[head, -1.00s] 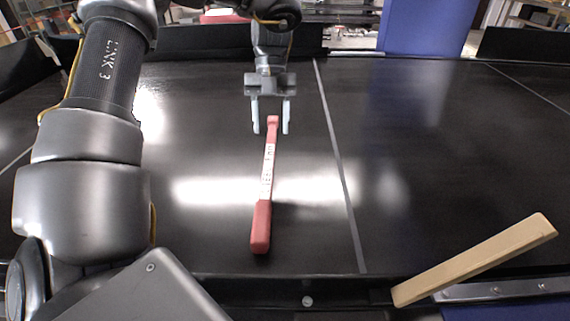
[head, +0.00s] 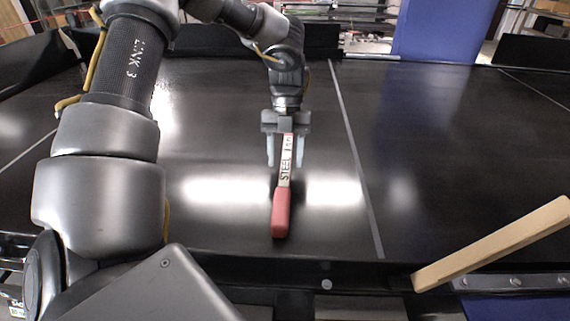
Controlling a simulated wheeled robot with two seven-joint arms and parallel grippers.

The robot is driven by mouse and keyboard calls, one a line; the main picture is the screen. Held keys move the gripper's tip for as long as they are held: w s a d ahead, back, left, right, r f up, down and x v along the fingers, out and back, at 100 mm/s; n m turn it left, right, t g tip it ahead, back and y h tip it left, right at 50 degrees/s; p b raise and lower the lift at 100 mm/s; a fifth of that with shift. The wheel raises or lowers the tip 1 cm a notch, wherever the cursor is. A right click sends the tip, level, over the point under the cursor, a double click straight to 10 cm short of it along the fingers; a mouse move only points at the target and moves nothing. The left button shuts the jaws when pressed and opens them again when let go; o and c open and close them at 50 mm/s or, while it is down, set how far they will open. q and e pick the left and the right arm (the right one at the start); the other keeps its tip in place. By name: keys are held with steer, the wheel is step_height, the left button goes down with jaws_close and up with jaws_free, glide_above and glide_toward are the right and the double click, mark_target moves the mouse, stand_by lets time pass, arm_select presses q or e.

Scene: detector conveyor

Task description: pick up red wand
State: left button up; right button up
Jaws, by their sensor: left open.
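The red wand (head: 281,212) lies on the black conveyor belt, its thick red end toward me and its white lettered label (head: 285,172) facing up. Its far end is hidden under my left gripper. My left gripper (head: 285,163) is open and points down over the far part of the wand, with one finger on each side of the label. I cannot tell how high the fingers are above the belt. My right gripper is not in view.
The black belt (head: 230,215) is clear around the wand, with a pale line (head: 357,165) across it to the right. A wooden bar (head: 492,243) lies slanted at the front right edge. A blue panel (head: 437,32) stands at the back.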

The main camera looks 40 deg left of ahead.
arm_select(q)
steer(key=shift+w+d+f, duration=0.1)
steer(key=shift+f, duration=0.35)
steer(key=shift+c, duration=0.3)
steer(key=shift+s+r, duration=0.1)
steer(key=shift+s, duration=0.1)
steer(key=shift+c, duration=1.1)
steer(key=shift+w, duration=0.1)
jaws_close()
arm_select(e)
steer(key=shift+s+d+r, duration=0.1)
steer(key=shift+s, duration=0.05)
arm_select(q)
steer(key=shift+w+r, duration=0.1)
steer(key=shift+r, duration=0.35)
steer(key=shift+d+r+b, duration=0.2)
steer(key=shift+r+b, duration=0.35)
steer(key=shift+r, duration=0.7)
steer(key=s+d+r, duration=0.1)
steer(key=d+r, duration=0.8)
steer(key=d, duration=0.4)
steer(key=shift+s+d+r, duration=0.2)
steer(key=shift+d+r, duration=0.05)
steer(key=shift+d, duration=0.05)
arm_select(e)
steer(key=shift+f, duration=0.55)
